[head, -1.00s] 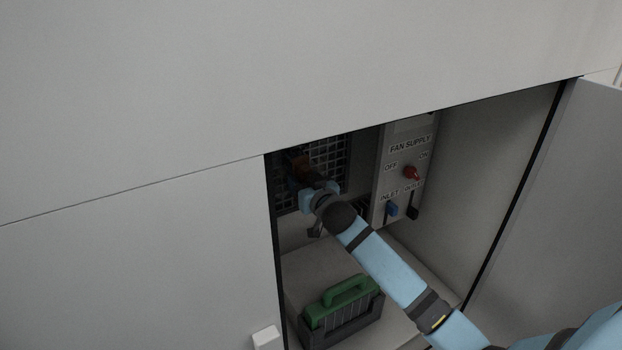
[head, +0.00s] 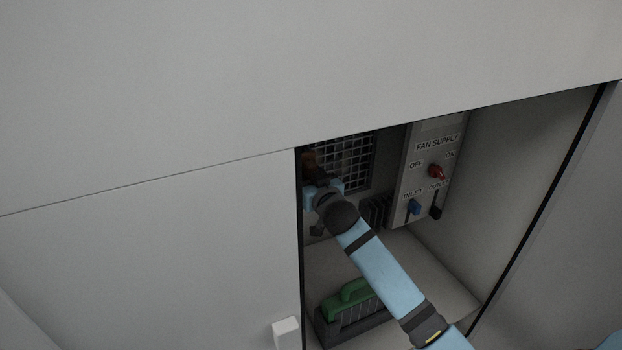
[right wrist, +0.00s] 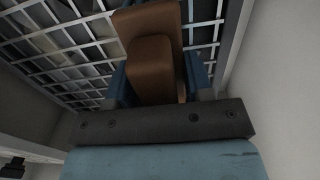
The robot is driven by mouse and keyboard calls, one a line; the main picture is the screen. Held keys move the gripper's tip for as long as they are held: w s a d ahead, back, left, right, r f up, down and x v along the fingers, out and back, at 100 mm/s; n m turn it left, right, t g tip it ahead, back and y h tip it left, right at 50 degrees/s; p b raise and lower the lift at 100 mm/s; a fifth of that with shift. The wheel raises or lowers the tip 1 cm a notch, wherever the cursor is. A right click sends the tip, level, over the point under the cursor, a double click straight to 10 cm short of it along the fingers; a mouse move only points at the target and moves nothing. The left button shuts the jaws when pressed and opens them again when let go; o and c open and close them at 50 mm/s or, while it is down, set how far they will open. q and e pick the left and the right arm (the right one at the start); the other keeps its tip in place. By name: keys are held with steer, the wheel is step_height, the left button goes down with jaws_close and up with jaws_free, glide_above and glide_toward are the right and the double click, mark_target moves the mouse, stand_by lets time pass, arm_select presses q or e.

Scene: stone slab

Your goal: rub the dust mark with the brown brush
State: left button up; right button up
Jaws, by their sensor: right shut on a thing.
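The brown brush (right wrist: 152,65) is gripped between the blue fingers of my right gripper (right wrist: 160,84) in the right wrist view. It stands up in front of a metal grille (right wrist: 75,45). In the head view, my right gripper (head: 318,186) is inside the open cabinet, by the left edge of the opening. The brush (head: 311,160) is a dark brown patch in front of the grille's left side (head: 347,165). I cannot tell whether it touches the grille. I cannot make out the dust mark in either view. My left gripper is not in view.
A green-handled block (head: 348,300) sits on the cabinet floor, partly behind my arm. The cabinet's left panel (head: 150,260) closes off that side.

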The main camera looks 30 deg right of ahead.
steer(key=shift+r, duration=0.75)
steer(key=shift+s+d, duration=0.15)
steer(key=shift+d, duration=2.4)
steer(key=shift+s+d, duration=0.15)
steer(key=shift+d, duration=2.4)
steer(key=shift+s+d, duration=0.15)
steer(key=shift+d, duration=2.4)
steer(key=shift+s+a, duration=0.2)
steer(key=shift+s, duration=2.7)
steer(key=shift+s+a, duration=0.1)
steer(key=shift+s, duration=1.45)
